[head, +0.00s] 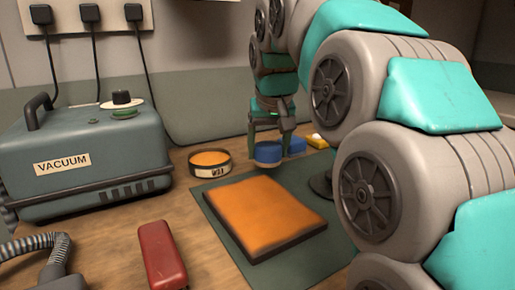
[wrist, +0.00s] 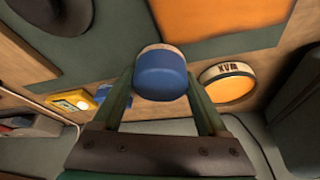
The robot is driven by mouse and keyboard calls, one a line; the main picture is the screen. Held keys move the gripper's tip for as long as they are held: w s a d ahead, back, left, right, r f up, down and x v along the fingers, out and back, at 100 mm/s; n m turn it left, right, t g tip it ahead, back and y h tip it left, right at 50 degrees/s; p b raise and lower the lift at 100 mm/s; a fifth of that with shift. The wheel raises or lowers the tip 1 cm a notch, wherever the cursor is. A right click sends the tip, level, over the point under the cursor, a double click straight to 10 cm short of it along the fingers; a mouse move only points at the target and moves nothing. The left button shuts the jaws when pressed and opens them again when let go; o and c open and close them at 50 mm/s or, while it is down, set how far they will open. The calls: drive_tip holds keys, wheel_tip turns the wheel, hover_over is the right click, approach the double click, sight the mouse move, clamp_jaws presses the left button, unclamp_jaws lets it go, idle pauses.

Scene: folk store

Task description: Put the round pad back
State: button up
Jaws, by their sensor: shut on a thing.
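My gripper (head: 270,125) is shut on a small round blue pad (head: 268,154) with a pale underside. The wrist view shows this blue pad (wrist: 161,78) between the two fingertips (wrist: 160,88). It is at the back edge of the green mat (head: 218,208); I cannot tell whether it touches the surface. A large square orange pad (head: 265,212) lies on the mat.
Another blue item (head: 297,145) and a yellow item (head: 317,141) stand just right of my gripper. A dark round thing (wrist: 52,20) is partly hidden by my arm in the head view. A vacuum unit (head: 85,155) and red case (head: 162,255) are at left.

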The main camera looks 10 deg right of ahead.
drive_tip(key=w, duration=0.6)
drive_tip(key=w+f+p, duration=0.1)
drive_tip(key=w, duration=0.3)
drive_tip(key=shift+f, duration=1.7)
drive_tip(key=shift+f, duration=0.15)
drive_tip(key=o, duration=1.2)
drive_tip(key=v, duration=1.2)
